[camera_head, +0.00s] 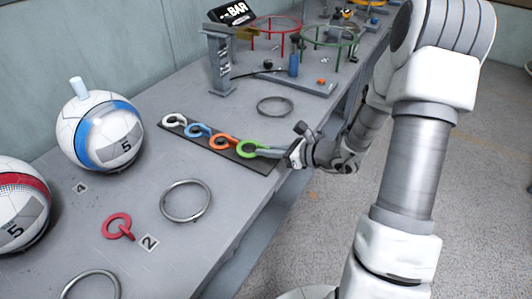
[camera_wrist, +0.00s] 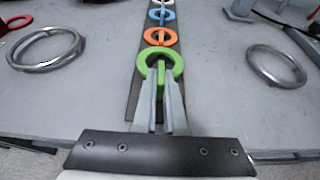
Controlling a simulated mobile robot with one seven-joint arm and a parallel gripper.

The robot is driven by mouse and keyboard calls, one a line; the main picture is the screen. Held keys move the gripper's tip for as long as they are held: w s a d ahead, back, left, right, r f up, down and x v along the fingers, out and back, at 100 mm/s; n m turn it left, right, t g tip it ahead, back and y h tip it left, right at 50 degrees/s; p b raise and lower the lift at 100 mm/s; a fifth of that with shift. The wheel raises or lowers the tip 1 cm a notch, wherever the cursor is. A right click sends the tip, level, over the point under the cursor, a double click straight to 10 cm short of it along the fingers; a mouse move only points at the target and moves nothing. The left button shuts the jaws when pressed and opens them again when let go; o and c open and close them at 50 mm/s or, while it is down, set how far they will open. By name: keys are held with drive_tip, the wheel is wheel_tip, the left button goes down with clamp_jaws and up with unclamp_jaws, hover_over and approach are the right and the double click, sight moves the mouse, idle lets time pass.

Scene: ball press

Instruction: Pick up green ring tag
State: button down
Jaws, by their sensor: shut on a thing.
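The green ring tag (camera_head: 247,149) is at the near right end of a dark strip (camera_head: 256,165) on the grey table. It also shows in the wrist view (camera_wrist: 143,62), upper middle. My gripper (camera_head: 262,151) reaches in from the right. In the wrist view its two fingers (camera_wrist: 160,84) are close together on the near part of the green ring tag. The tag's part between the fingers is mostly hidden. I cannot tell whether the tag is clear of the strip.
Orange (camera_head: 222,142), blue (camera_head: 197,130) and white (camera_head: 174,120) ring tags line the strip. A red ring tag (camera_head: 117,226) lies at front left. Metal rings (camera_head: 186,200) and (camera_head: 275,107) lie on either side. Two balls stand at left; a grey post (camera_head: 217,60) stands behind.

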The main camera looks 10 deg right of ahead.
wheel_tip(320, 180, up, 2)
drive_tip(key=shift+r+p, duration=0.2)
drive_tip(key=shift+p, duration=0.15)
drive_tip(key=a+r+p+v, duration=0.1)
drive_tip(key=p+v, duration=0.2)
drive_tip(key=v, duration=1)
drive_tip(key=w+a+m+t+h, duration=0.2)
drive_tip(key=w+a+m+h, duration=0.1)
drive_tip(key=w+a, duration=0.3)
drive_tip(key=shift+w+a+r, duration=0.3)
drive_tip(key=shift+a+r, duration=0.15)
drive_tip(key=shift+a, duration=0.65)
